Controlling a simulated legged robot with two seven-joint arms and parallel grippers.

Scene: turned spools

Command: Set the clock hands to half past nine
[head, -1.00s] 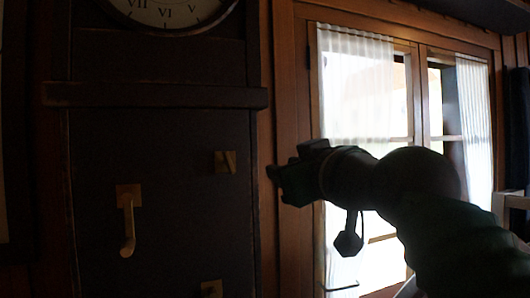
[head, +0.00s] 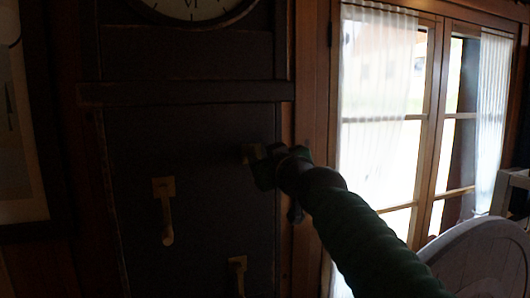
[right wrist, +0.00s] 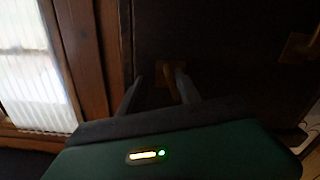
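The clock face (head: 190,8) shows only its lower rim at the top edge of the head view; its hands are out of frame. Below it is the dark clock case (head: 130,130) with brass fittings. My right gripper (head: 259,170) is at the upper right brass fitting (head: 249,151), partly covering it. In the right wrist view, my right gripper's two fingers (right wrist: 161,88) stand apart, with a brass piece (right wrist: 171,76) between or just beyond them, nearer the right finger. Contact cannot be told. My left gripper is not in view.
A brass handle (head: 165,212) hangs on the case at left, and another brass fitting (head: 238,272) is lower down. A curtained window (head: 385,110) is at right. A white round-backed piece of furniture (head: 475,262) is at lower right. A framed picture (head: 18,150) hangs at far left.

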